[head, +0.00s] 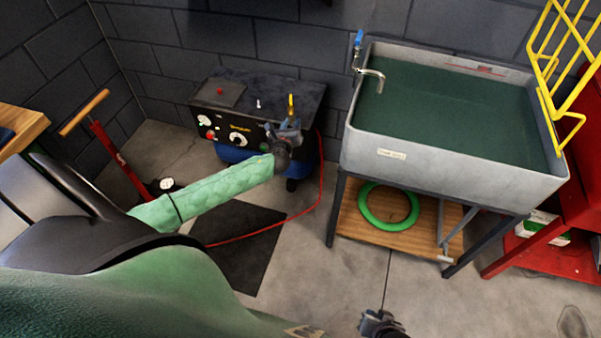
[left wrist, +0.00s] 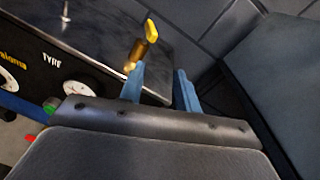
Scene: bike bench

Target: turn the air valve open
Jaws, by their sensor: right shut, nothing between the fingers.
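The air valve (head: 291,104) has an upright yellow lever and stands at the front right edge of the dark compressor (head: 300,92). In the left wrist view the yellow lever (left wrist: 151,29) tops a brass body (left wrist: 138,52). My left gripper (head: 288,127) is in front of the compressor, close to the valve. Its two blue fingers (left wrist: 160,85) are apart with nothing between them. The valve shows just beyond the left finger's tip, which hides its base; I cannot tell if they touch. My right gripper (head: 378,324) is shut and empty at the bottom edge, far from the valve.
A grey sink (head: 400,160) of dark water stands to the right on a stand with a green ring (head: 388,222) on its shelf. A red hose (head: 275,225) crosses the floor. A red floor pump (head: 112,150) is at left. Open floor lies before the sink.

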